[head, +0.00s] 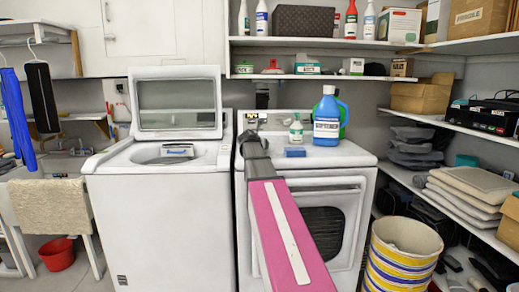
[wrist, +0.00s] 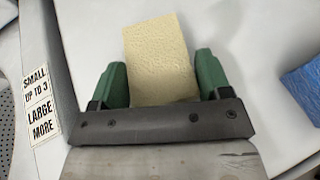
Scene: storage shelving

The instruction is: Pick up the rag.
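A cream, rough-textured rectangular piece (wrist: 160,55), which looks like a rag or sponge, lies on the white appliance top in the wrist view. My gripper (wrist: 162,78) is over it, with its green fingers spread on either side. Its near end is hidden behind the gripper body. I cannot tell whether the fingers touch its sides. In the head view my gripper (head: 252,142) is over the left part of the dryer top, and the cream piece is hidden there.
A blue sponge (wrist: 304,85) lies to the right; it also shows in the head view (head: 295,152). Behind it stand a small green-and-white bottle (head: 296,130) and a large blue jug (head: 327,118). A washer (head: 160,220) stands left. A beige towel (head: 52,205) hangs at far left.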

